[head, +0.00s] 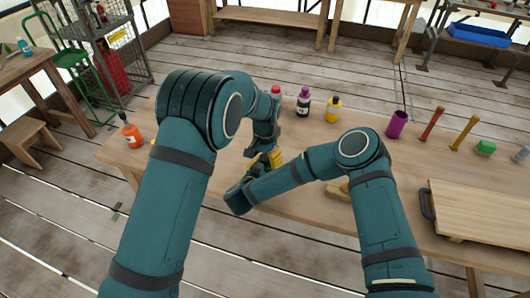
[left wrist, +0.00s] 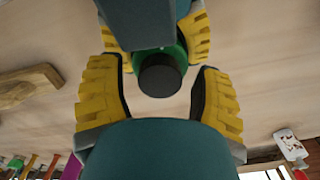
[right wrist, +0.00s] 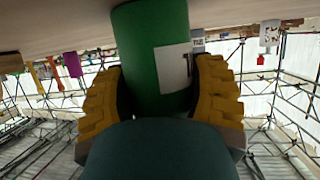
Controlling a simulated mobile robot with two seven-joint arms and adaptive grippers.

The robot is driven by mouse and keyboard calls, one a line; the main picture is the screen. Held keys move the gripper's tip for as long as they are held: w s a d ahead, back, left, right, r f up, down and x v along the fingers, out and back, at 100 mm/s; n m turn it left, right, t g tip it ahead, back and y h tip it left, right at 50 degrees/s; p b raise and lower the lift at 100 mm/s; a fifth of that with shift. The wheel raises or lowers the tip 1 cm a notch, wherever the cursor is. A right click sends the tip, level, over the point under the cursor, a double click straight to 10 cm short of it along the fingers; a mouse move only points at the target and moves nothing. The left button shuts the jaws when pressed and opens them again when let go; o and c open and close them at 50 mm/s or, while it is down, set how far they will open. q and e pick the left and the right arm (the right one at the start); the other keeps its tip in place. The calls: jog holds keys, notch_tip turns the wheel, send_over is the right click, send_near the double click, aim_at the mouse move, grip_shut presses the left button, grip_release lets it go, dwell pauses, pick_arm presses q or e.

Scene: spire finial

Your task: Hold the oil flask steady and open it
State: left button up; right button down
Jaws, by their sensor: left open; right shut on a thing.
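The oil flask is a green cylinder with a white label, seen in the right wrist view (right wrist: 150,50). Its dark round cap (left wrist: 160,76) shows in the left wrist view. My right gripper (right wrist: 160,92) is shut on the green body, one yellow finger on each side. My left gripper (left wrist: 160,98) is open, its fingers on either side of the cap with visible gaps. In the head view my left gripper (head: 267,160) is over the table, close to my right wrist; the flask is mostly hidden there by my arms.
The wooden table (head: 305,205) holds an orange bottle (head: 133,136) at left. A wooden board (head: 480,212) with a dark handle lies at right.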

aim_at(265, 157)
pick_arm(q)
grip_shut()
jog(key=shift+n, duration=1)
jog(key=shift+r, duration=0.15)
jog(key=shift+r, duration=0.9)
jog(key=shift+r, duration=2.05)
pick_arm(e)
jog(key=shift+c, duration=0.3)
grip_release()
